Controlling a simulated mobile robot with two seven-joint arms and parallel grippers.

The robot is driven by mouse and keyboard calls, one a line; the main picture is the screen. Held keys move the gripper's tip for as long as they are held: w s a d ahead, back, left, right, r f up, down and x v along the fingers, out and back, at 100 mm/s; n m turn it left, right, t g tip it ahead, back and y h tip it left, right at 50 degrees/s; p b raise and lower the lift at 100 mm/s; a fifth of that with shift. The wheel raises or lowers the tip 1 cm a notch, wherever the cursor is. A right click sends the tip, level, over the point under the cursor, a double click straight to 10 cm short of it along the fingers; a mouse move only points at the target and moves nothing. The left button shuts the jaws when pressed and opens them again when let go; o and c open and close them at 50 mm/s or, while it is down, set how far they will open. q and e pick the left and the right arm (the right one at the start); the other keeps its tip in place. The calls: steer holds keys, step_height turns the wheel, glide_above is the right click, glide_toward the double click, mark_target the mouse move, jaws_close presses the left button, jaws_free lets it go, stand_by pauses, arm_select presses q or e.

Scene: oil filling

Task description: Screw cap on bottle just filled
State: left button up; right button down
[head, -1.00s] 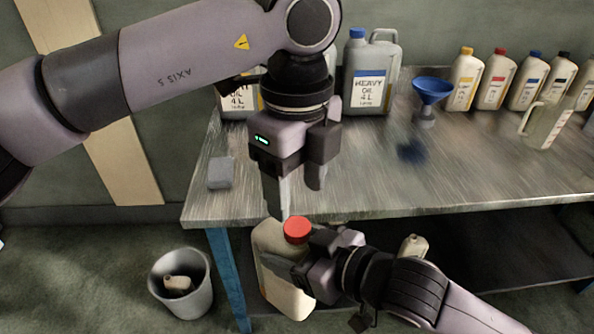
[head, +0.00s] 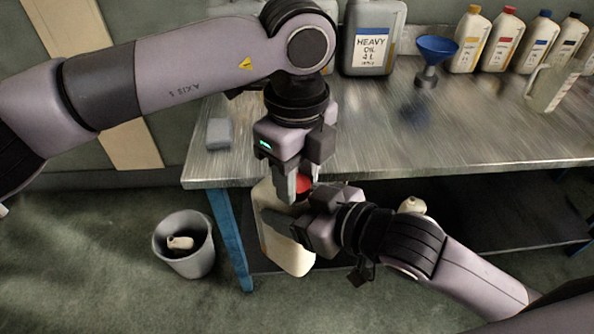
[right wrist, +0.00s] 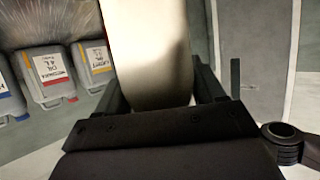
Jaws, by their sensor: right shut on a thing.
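The cream bottle (head: 291,255) is held upright in front of the table's front edge, with a red cap (head: 304,184) at its top. My right gripper (head: 284,224) is shut on the bottle's upper body. The bottle fills the space between its fingers in the right wrist view (right wrist: 150,55). My left gripper (head: 293,187) points down from above, with its fingers at the red cap. One finger covers the cap's left part, and the far finger is mostly hidden. I cannot tell whether the fingers touch the cap or whether it is seated on the neck.
The metal table (head: 350,140) carries a heavy oil can (head: 373,40), a blue funnel (head: 437,50), a clear jug (head: 551,85), a grey block (head: 219,133) and several capped bottles along the back. A bin (head: 186,245) stands at floor left. Another bottle top (head: 412,205) shows behind my right arm.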

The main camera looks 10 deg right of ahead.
arm_select(q)
steer(key=m, duration=0.6)
steer(key=shift+m, duration=0.3)
steer(key=o, duration=1.2)
steer(key=shift+c, duration=0.2)
steer(key=shift+r, duration=2.3)
steer(key=shift+c, duration=0.3)
